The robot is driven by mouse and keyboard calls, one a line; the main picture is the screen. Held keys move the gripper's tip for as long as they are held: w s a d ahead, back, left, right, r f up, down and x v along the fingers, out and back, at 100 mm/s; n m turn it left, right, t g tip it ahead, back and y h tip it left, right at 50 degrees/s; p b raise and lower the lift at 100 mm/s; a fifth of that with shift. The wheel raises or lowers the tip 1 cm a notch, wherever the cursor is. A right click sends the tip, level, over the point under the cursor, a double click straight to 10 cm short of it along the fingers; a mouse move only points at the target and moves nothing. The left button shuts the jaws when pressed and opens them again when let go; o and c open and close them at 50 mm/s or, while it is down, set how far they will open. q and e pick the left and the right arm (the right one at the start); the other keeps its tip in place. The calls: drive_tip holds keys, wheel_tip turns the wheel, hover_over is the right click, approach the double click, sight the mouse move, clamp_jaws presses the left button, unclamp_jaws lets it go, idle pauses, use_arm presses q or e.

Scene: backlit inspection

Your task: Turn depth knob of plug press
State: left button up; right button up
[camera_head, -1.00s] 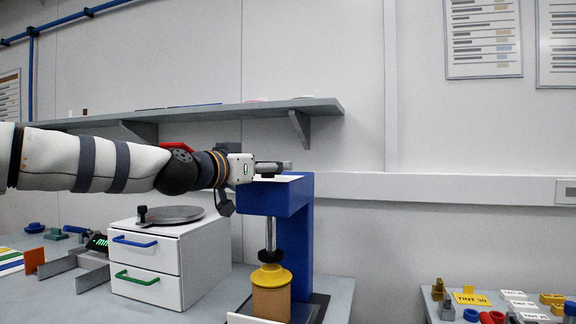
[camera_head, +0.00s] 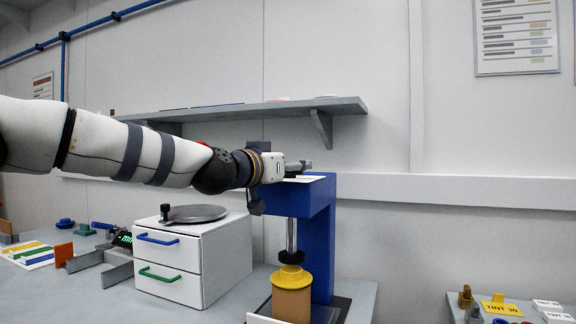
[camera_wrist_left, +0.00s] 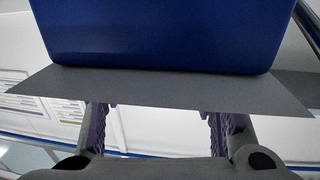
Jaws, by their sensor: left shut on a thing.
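The plug press (camera_head: 321,235) is a blue C-shaped frame with a dark plunger (camera_head: 291,238) hanging from its head. A yellow-capped brown plug (camera_head: 291,297) stands under the plunger. My left gripper (camera_head: 300,167) reaches in from the left, level, right over the press head, and is shut on the depth knob there. The knob itself is hidden by the fingers. In the wrist view the two fingers stand apart either side of a grey plate, with the blue press body (camera_wrist_left: 160,35) beyond. My right gripper is not in view.
A white two-drawer cabinet (camera_head: 180,268) with a round grey plate (camera_head: 197,213) on top stands left of the press. A grey shelf (camera_head: 265,110) runs along the wall above my arm. A side table with small parts and a yellow card (camera_head: 502,308) is at right.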

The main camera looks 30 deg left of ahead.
use_arm(q)
drive_tip(key=shift+n+y, duration=0.8)
drive_tip(key=shift+y, duration=0.4)
drive_tip(key=o, duration=1.2)
drive_tip(key=shift+w, duration=0.1)
drive_tip(key=shift+c, duration=0.2)
drive_tip(key=s, duration=1.2)
drive_tip(key=shift+d, duration=0.45)
